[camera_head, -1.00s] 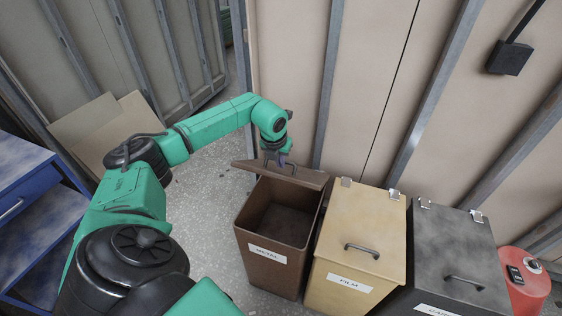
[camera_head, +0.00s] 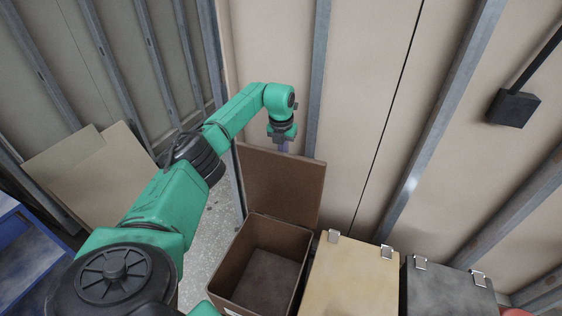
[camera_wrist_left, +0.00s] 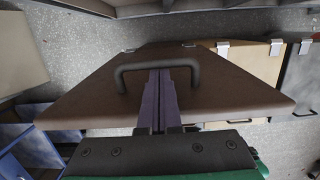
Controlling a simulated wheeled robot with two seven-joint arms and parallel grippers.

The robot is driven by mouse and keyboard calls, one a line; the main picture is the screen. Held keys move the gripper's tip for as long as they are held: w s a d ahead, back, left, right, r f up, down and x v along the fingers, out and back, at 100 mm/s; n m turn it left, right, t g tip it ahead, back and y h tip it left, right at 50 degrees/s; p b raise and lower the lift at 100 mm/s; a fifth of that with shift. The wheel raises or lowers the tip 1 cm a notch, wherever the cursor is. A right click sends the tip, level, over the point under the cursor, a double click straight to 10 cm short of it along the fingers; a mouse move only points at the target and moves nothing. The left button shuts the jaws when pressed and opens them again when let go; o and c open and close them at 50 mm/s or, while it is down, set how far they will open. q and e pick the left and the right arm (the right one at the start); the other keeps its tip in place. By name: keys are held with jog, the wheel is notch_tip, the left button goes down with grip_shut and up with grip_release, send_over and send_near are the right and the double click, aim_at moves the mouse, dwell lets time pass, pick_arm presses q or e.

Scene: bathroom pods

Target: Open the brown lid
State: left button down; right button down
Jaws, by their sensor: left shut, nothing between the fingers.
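The brown lid (camera_head: 285,184) stands raised, roughly upright, at the back of the open brown bin (camera_head: 223,273). The bin's inside shows and looks empty. My left gripper (camera_head: 283,148) is at the lid's top edge, with the arm coming in from the left. In the left wrist view the lid (camera_wrist_left: 225,98) fills the middle. Its dark handle (camera_wrist_left: 158,67) arches over the tips of my shut purple fingers (camera_wrist_left: 159,78). The fingers hold nothing; I cannot tell whether they touch the handle. My right gripper is not in view.
A tan bin (camera_head: 350,280) and a dark grey bin (camera_head: 445,290) stand shut to the right of the brown one. The panelled wall (camera_head: 360,90) is close behind the lid. Cardboard sheets (camera_head: 90,180) lean at the left.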

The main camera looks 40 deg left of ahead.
pick_arm(q)
jog(key=shift+w+a, duration=0.2)
jog(key=shift+w, duration=0.55)
jog(key=shift+w+a, duration=0.2)
jog(key=shift+w, duration=0.25)
notch_tip(320, 180, up, 14)
jog(key=s+b, duration=0.2)
jog(key=shift+d+r, duration=0.2)
jog(key=shift+d, duration=0.15)
jog(key=shift+s+f, duration=0.1)
